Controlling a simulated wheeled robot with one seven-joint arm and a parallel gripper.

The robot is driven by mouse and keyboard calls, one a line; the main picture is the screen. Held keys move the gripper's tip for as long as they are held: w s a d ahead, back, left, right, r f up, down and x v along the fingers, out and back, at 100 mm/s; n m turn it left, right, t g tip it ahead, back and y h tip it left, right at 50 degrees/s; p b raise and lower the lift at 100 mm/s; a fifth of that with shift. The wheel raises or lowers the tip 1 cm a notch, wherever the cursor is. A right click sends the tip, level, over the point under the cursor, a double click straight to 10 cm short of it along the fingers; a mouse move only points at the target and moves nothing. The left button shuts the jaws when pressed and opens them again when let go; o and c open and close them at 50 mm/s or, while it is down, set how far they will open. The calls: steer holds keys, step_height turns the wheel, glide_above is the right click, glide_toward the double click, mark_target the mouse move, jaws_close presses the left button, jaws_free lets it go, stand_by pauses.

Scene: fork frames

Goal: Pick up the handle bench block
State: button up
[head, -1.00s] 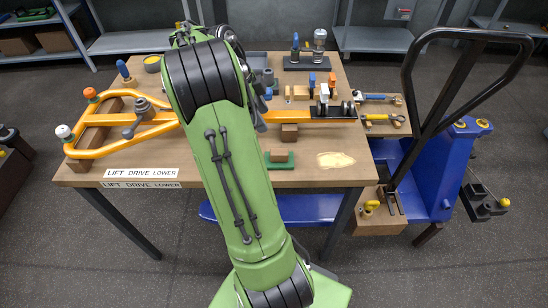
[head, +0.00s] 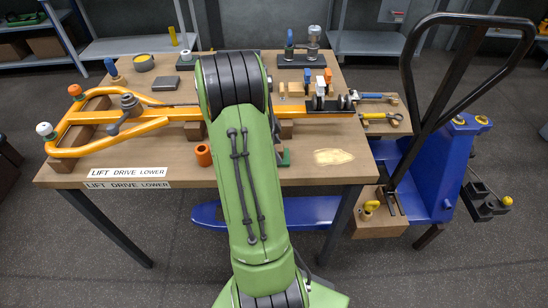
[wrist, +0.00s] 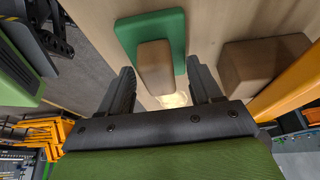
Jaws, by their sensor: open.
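A green block with a rounded wooden grip on top (wrist: 155,65), which looks like the handle bench block, lies on the wooden bench. In the head view only the right edge of its green base (head: 285,157) shows; my arm hides the rest. My gripper (wrist: 163,88) is open in the wrist view, its two dark fingers spread to either side of the wooden grip's near end. I cannot tell whether they touch it or how high they are. My gripper is hidden behind my arm in the head view.
A plain brown wood block (wrist: 262,62) sits right of the green one, beside the orange frame (wrist: 290,85). The frame (head: 160,121) spans the bench in the head view. An orange cylinder (head: 204,155) stands left of my arm. A pale patch (head: 334,156) lies to the right.

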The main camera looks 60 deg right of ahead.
steer(key=shift+r, duration=0.1)
steer(key=c, duration=1.1)
step_height(320, 180, up, 10)
steer(key=p, duration=0.3)
steer(key=o, duration=0.5)
steer(key=shift+c, duration=0.2)
jaws_close()
